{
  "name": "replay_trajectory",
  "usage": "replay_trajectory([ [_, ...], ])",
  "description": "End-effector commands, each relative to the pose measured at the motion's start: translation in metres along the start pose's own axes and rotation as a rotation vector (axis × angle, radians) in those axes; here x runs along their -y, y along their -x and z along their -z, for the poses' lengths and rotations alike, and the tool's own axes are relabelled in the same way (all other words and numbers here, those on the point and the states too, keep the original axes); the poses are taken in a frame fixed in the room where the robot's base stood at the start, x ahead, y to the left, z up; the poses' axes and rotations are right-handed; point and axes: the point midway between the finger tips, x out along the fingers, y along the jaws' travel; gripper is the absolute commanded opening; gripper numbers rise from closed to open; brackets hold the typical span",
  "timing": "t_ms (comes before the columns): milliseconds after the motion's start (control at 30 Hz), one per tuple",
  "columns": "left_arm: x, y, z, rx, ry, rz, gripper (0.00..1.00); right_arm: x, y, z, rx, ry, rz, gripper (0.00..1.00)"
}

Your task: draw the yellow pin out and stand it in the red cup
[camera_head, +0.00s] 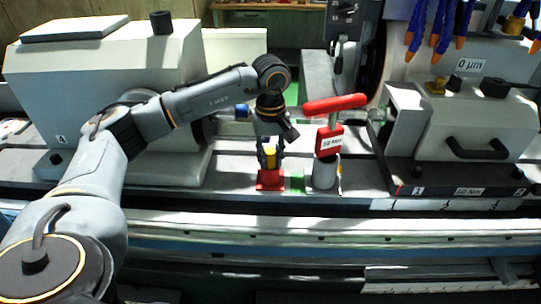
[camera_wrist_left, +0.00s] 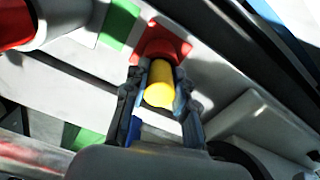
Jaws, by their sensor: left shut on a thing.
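The yellow pin (camera_head: 270,158) is upright between the fingers of my left gripper (camera_head: 270,147), which points down over the machine bed. In the left wrist view the pin (camera_wrist_left: 160,83) also lies between the two fingertips (camera_wrist_left: 160,95), and the gripper is shut on it. The red cup (camera_head: 270,180) is on the bed directly below the pin; it also shows past the pin's far end in the wrist view (camera_wrist_left: 165,46). The pin's lower end meets the cup's outline. I cannot tell how deep it sits in the cup. My right gripper is not in view.
A grey machine housing (camera_head: 110,95) stands left, another (camera_head: 470,130) right.

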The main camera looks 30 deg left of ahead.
Motion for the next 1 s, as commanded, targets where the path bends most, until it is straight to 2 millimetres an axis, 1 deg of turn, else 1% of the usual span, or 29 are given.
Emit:
replay_trajectory([
  [67,0.0,-0.003,0.0,0.0,0.0,0.0,0.0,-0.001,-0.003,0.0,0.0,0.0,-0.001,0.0],
  [100,0.0,-0.002,0.0,0.0,0.0,-0.001,0.35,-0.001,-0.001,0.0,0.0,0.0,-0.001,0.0],
  [200,0.0,-0.002,0.0,0.0,0.0,0.0,0.53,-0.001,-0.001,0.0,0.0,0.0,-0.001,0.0],
  [467,0.0,-0.002,0.0,0.0,0.0,0.001,0.53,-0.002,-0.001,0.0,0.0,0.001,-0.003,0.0],
  [567,0.0,0.002,0.0,0.0,0.0,0.0,0.53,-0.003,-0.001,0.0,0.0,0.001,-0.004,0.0],
  [667,-0.001,0.014,0.001,-0.002,0.0,-0.002,0.53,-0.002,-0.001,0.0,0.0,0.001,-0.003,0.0],
  [1000,-0.001,0.084,0.001,-0.002,0.0,-0.003,0.53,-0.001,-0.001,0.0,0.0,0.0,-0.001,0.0],
])
